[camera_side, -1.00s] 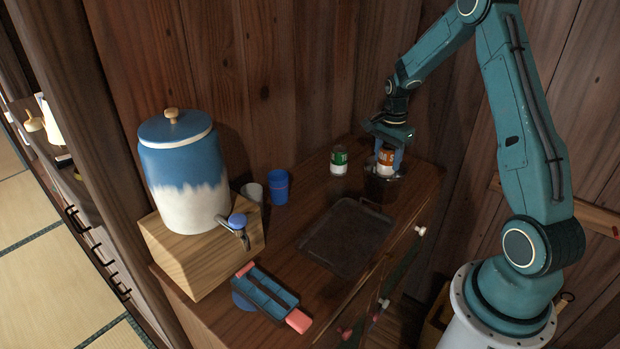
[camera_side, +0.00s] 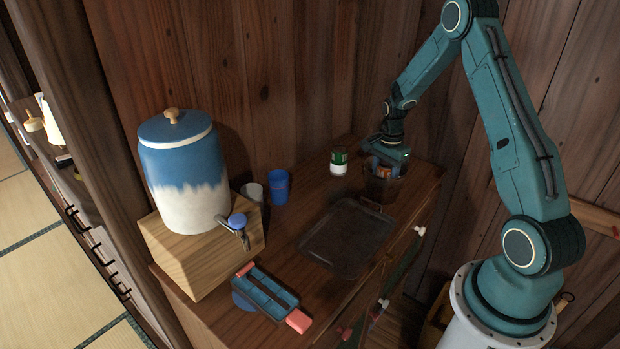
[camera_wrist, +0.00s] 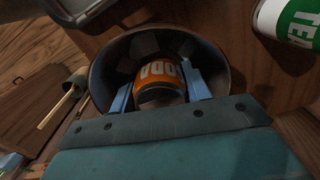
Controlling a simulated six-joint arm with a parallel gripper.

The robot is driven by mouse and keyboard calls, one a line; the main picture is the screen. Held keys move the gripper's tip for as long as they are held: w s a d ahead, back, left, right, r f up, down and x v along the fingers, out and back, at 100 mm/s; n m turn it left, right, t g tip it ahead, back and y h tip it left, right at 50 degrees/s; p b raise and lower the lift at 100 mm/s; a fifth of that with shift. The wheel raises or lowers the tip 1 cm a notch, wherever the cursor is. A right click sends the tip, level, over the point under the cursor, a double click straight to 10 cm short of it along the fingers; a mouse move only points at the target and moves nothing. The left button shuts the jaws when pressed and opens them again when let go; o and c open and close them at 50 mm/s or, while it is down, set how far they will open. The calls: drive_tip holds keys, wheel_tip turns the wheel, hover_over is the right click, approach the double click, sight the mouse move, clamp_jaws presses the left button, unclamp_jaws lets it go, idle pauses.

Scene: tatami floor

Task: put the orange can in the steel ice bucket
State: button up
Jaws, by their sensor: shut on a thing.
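The orange can (camera_wrist: 160,78) is between the two fingers of my gripper (camera_wrist: 160,92), which is shut on it. In the wrist view the can and fingertips are within the rim of the steel ice bucket (camera_wrist: 103,72). In the side view the bucket (camera_side: 378,192) stands at the far right end of the dark wooden cabinet top. There my gripper (camera_side: 385,170) is low over the bucket, and only a small orange part of the can (camera_side: 384,173) shows. Whether the can touches the bucket's bottom cannot be seen.
A green and white can (camera_side: 339,161) stands left of the bucket, close to it. A dark tray (camera_side: 347,238) lies in front. A blue cup (camera_side: 278,186), a grey cup (camera_side: 252,192) and a large blue and white dispenser (camera_side: 184,175) stand further left.

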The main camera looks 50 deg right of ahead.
drive_tip(key=o, duration=0.8)
drive_tip(key=shift+f, duration=0.1)
wheel_tip(320, 180, up, 12)
idle(0.5)
drive_tip(key=shift+r, duration=0.2)
